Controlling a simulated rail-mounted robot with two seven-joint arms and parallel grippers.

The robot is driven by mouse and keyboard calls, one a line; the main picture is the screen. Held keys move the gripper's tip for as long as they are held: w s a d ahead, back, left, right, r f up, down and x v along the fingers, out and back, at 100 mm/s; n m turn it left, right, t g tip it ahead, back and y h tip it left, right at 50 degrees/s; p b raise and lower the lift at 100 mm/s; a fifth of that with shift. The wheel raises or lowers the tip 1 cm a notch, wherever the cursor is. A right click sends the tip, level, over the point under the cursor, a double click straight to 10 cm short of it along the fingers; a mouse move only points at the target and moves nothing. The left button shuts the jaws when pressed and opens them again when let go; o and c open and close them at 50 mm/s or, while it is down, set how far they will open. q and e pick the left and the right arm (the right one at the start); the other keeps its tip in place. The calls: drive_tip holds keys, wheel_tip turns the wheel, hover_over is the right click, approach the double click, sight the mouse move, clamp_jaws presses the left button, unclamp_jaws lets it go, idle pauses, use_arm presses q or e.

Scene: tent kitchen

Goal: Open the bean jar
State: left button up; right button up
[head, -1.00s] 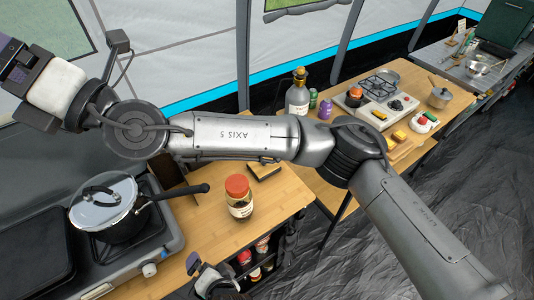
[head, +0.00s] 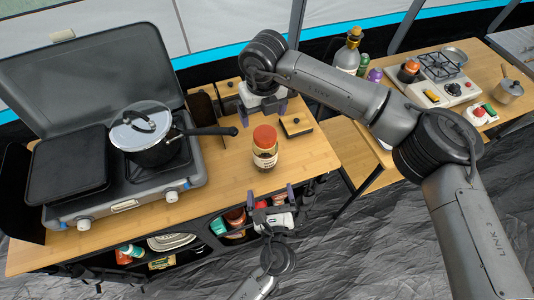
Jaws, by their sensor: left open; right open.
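The bean jar (head: 265,160) stands upright on the wooden table, with its orange-red lid (head: 265,137) on top. My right gripper (head: 264,107) is open just behind the jar, its fingers pointing toward the jar and apart from it. My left gripper (head: 271,197) is open in front of the jar at the table's front edge, its fingers pointing up toward the jar. A gap shows between each gripper and the jar.
A camping stove (head: 120,190) with a lidded pot (head: 148,135) stands to the left, the pot's handle reaching toward the jar. A small wooden block with a dark top (head: 296,125) lies right of the jar. Shelves below hold jars. The table's right end is clear.

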sight(266, 159)
drive_tip(key=shift+s+d+h, duration=0.2)
drive_tip(key=shift+d+h, duration=0.1)
drive_tip(key=shift+d, duration=0.05)
drive_tip(key=shift+m, duration=0.3)
use_arm(q)
drive_tip(key=w, duration=0.4)
drive_tip(key=w+m, duration=0.1)
drive_tip(key=w, duration=0.4)
drive_tip(key=w+a+m, duration=0.1)
drive_tip(key=w, duration=0.3)
drive_tip(key=shift+w+a, duration=0.1)
drive_tip(key=shift+w, duration=0.3)
drive_tip(key=shift+c, duration=0.5)
